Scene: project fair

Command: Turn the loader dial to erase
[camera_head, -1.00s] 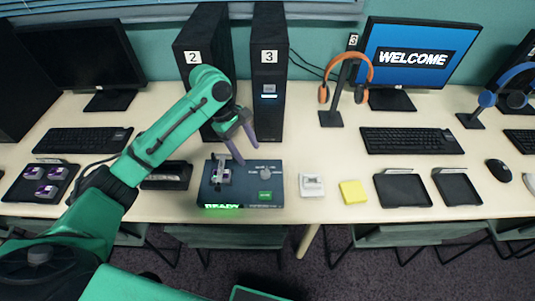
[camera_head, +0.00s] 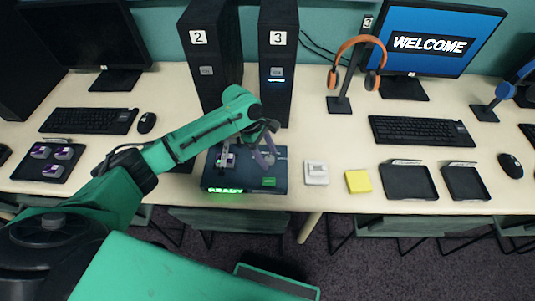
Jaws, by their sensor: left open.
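The loader (camera_head: 236,185) is a dark blue box near the front edge of the table, with a lit green READY display (camera_head: 224,190) and a green button (camera_head: 269,182) on its front right. A purple-and-white piece (camera_head: 226,160) sits in the slot on its left side. My left gripper (camera_head: 267,162) is open over the right part of the loader, with its purple fingers pointing down around where the dial is. The dial is largely hidden by the fingers, so its setting and any contact cannot be told. My right gripper is not in view.
Tower 2 (camera_head: 210,80) and tower 3 (camera_head: 276,105) stand just behind the loader. A white block (camera_head: 316,172), a yellow block (camera_head: 358,181) and two black trays (camera_head: 408,182) lie to its right. A tray (camera_head: 40,176) with purple-and-white pieces is at left.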

